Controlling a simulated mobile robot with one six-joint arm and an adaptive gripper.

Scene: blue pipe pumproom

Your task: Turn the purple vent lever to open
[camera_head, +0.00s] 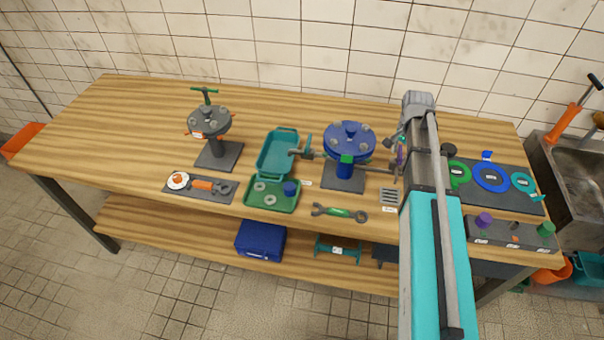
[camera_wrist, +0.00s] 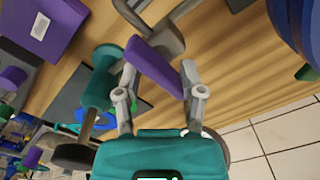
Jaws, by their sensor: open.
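The purple vent lever (camera_wrist: 153,68) shows in the wrist view as a flat purple bar attached to a grey pipe fitting (camera_wrist: 155,30). My gripper (camera_wrist: 160,76) is open, with one finger on either side of the lever. I cannot tell whether either finger touches it. In the head view a small part of the purple lever (camera_head: 399,157) shows beside my arm, right of the blue flanged pump (camera_head: 349,140). My arm hides much of the area around it, and the jaws are hard to make out there.
A green cylinder (camera_wrist: 101,76) is close to my left finger in the wrist view. A grey vent plate (camera_head: 389,196) and a green-handled wrench (camera_head: 339,212) lie near the bench front. A dark mat with coloured rings (camera_head: 491,177) lies right of my arm. The left bench end is clear.

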